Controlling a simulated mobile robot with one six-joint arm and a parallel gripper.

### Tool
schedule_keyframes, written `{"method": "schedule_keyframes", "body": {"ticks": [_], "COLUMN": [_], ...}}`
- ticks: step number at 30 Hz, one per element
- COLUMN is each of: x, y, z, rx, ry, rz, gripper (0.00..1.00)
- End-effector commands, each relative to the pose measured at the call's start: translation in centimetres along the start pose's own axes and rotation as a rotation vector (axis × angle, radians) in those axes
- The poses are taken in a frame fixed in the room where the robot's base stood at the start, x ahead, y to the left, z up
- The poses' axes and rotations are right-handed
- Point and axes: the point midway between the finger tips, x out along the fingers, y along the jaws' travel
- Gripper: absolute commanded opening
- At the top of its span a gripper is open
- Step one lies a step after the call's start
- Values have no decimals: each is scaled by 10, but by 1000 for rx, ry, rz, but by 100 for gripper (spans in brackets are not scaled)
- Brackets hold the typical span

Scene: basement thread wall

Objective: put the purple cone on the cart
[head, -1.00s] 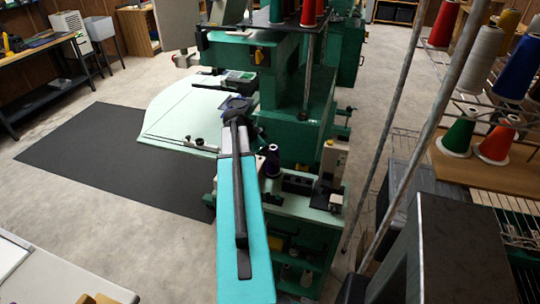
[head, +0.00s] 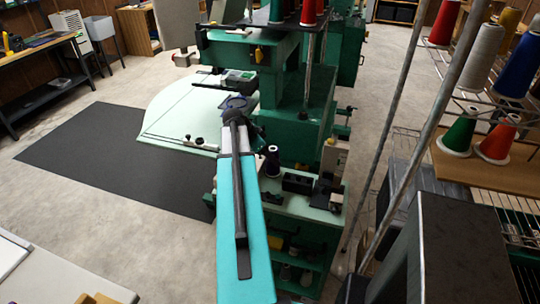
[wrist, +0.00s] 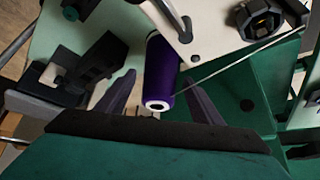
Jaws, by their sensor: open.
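The purple cone (head: 272,161) stands on the pale top of a green stand beside the green machine, just right of my forearm in the head view. In the wrist view the purple cone (wrist: 161,68) lies between the two fingers of my open gripper (wrist: 159,82), its white-rimmed end towards the camera. A gap shows on both sides, so the fingers do not grip it. In the head view my arm hides the fingers. I cannot tell for certain which surface is the cart.
The green machine (head: 304,110) rises just behind the cone. Dark blocks (head: 297,183) sit beside it on the stand. A thin pale thread or rod (wrist: 240,60) crosses near the cone. A metal pole (head: 395,150) and a thread rack with several cones (head: 457,136) are at right.

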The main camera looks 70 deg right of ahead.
Motion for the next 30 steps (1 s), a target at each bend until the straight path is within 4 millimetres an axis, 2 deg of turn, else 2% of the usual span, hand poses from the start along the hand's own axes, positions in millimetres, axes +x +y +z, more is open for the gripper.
{"method": "schedule_keyframes", "body": {"ticks": [8,30], "x": [-19,-103], "y": [0,-1], "z": [1,0], "rx": [0,0], "ry": [1,1], "rz": [-2,-2], "gripper": [60,60]}}
